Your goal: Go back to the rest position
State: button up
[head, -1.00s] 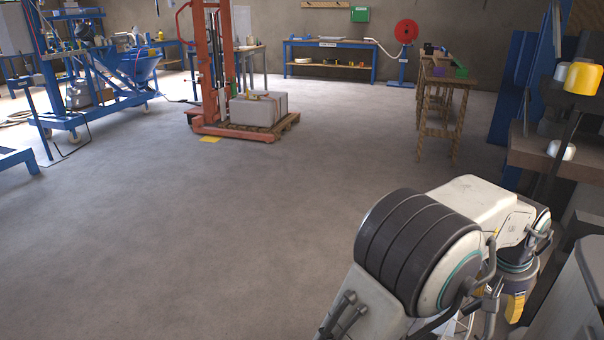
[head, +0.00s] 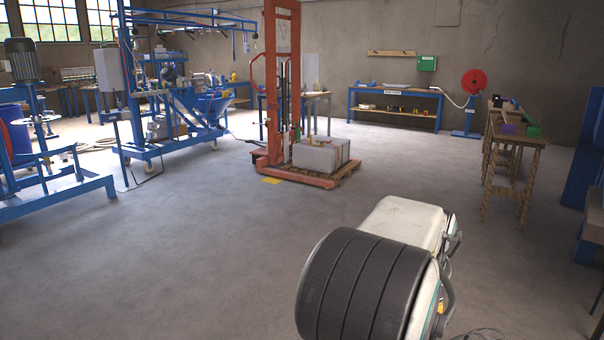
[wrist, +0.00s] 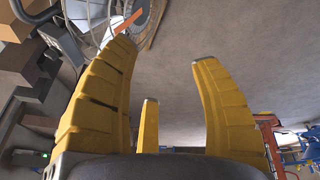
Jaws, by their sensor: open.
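My gripper (wrist: 165,88) shows in the wrist view with its yellow fingers spread apart. Nothing is between them; bare grey wall or floor shows through the gap. In the head view my own arm, white with a dark ribbed joint, fills the lower right, and the gripper itself is hidden behind it.
An orange lift (head: 284,95) stands mid-room with a grey block (head: 318,156) on a pallet. Blue machine frames (head: 45,200) stand at the left. A wooden table (head: 515,140) and a blue bench (head: 395,95) stand farther back. The floor between is clear.

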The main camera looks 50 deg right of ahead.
jog(key=w+a+r+n+t+y+p, duration=0.1)
jog(key=w+a+r+n+p, duration=0.3)
jog(key=w+a, duration=0.45)
jog(key=w+a+r+n+t+p, duration=0.1)
jog(key=w+a+r+n+p, duration=0.1)
jog(key=w+a+r+p, duration=0.45)
jog(key=a+r+n+y+p, duration=0.1)
jog(key=a+r+n+p, duration=0.1)
jog(key=a, duration=1)
jog(key=a+r+n+t+y+p, duration=0.1)
jog(key=a+r+n+y+p, duration=0.1)
jog(key=a, duration=1.1)
jog(key=r+n+p, duration=0.1)
jog(key=n+p, duration=0.1)
jog(key=n, duration=0.1)
jog(key=shift+s+p, duration=0.3)
jog(key=shift+p, duration=0.05)
